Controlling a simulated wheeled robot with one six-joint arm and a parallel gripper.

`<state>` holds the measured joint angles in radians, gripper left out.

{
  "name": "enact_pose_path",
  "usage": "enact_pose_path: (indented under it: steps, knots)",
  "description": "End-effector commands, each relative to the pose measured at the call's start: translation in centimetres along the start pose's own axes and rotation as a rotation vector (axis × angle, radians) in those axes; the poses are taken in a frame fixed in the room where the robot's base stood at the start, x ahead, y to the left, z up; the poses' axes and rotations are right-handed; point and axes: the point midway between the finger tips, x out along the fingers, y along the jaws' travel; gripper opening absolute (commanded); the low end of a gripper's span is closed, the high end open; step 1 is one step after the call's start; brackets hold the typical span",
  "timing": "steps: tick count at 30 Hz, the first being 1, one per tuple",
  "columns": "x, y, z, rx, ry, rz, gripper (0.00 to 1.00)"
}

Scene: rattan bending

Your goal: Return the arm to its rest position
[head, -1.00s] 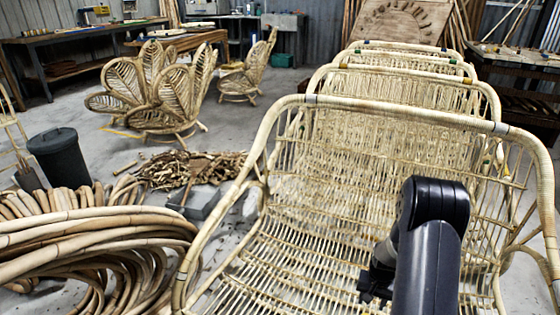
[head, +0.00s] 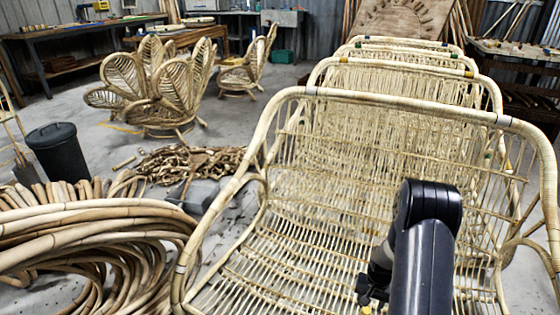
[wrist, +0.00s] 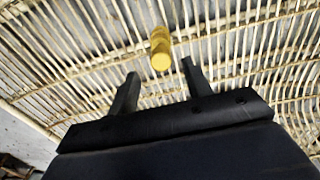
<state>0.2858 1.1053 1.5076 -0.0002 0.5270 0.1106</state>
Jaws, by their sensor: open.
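My black arm comes up from the bottom of the head view, bends at its top and hangs down to my gripper (head: 374,294), over the seat of the nearest rattan chair (head: 290,255). In the wrist view the two dark fingers of my gripper (wrist: 158,76) stand apart. A small yellow-ended cylinder (wrist: 160,54) shows between and just beyond the fingertips, with a gap on each side. A bit of yellow (head: 366,310) also shows under the gripper at the bottom edge of the head view. Whether the cylinder rests on the slats cannot be told.
More rattan chairs (head: 405,72) stand in a row behind the nearest one. A coil of thick rattan poles (head: 95,235) lies at left, near a dark bin (head: 58,152) and a scrap pile (head: 190,163). Open floor (head: 250,118) lies beyond.

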Motion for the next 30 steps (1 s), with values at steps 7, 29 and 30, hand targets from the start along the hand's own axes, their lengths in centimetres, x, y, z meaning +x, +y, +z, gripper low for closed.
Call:
enact_pose_path:
  steps: [7,29,30]
  knots:
    - [-5.3,-0.2,0.0,-0.006,0.0,0.0,0.47]
    - [-15.7,-2.3,0.5,-0.071,-0.001,0.0,0.47]
    - [-16.2,-2.4,0.5,-0.075,0.0,0.0,0.47]
